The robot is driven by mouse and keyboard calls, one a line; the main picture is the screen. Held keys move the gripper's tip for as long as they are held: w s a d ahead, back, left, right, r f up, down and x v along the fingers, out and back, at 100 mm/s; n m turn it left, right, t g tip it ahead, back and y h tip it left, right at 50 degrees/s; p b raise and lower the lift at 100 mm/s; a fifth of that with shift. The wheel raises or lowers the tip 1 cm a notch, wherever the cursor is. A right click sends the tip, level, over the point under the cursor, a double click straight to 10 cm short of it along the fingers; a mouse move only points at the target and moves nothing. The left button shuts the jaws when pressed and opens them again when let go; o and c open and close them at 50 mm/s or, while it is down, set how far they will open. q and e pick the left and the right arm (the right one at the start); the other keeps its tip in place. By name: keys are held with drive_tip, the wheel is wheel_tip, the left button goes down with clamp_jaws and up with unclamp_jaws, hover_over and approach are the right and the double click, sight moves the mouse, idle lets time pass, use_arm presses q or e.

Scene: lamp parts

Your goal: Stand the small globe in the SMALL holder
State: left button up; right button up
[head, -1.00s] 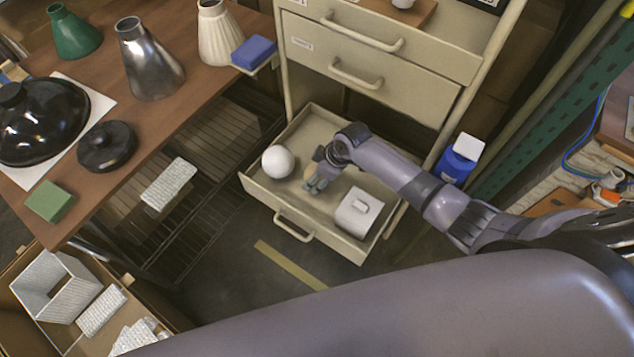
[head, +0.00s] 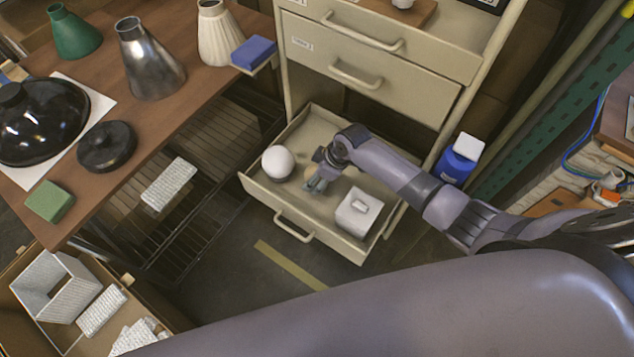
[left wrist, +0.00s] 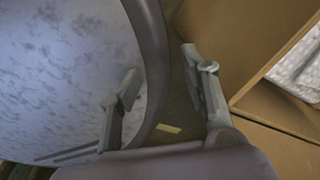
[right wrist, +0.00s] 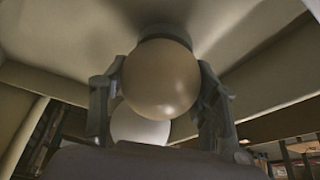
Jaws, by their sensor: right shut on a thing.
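My right gripper (head: 316,183) is inside the open bottom drawer, with its fingers pointing down. In the right wrist view the right gripper (right wrist: 160,85) is shut on a round, smooth, beige small globe (right wrist: 160,78), one finger on each side. A dark round collar (right wrist: 166,34) shows at the globe's far end; I cannot tell whether the globe is seated in it. A larger white globe (head: 278,160) is in the drawer to the left; a pale ball also shows behind the held globe in the right wrist view (right wrist: 140,126). My left gripper (left wrist: 163,90) is open and empty.
The drawer (head: 258,192) has raised walls close around the right gripper. A white box (head: 357,213) with a handle lies right of it. Closed drawers (head: 365,70) are above. A table (head: 195,100) with lamp shades stands left; a cardboard box (head: 18,312) is below it.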

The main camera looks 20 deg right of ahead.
drive_tip(key=o, duration=1.2)
drive_tip(key=shift+c, duration=0.2)
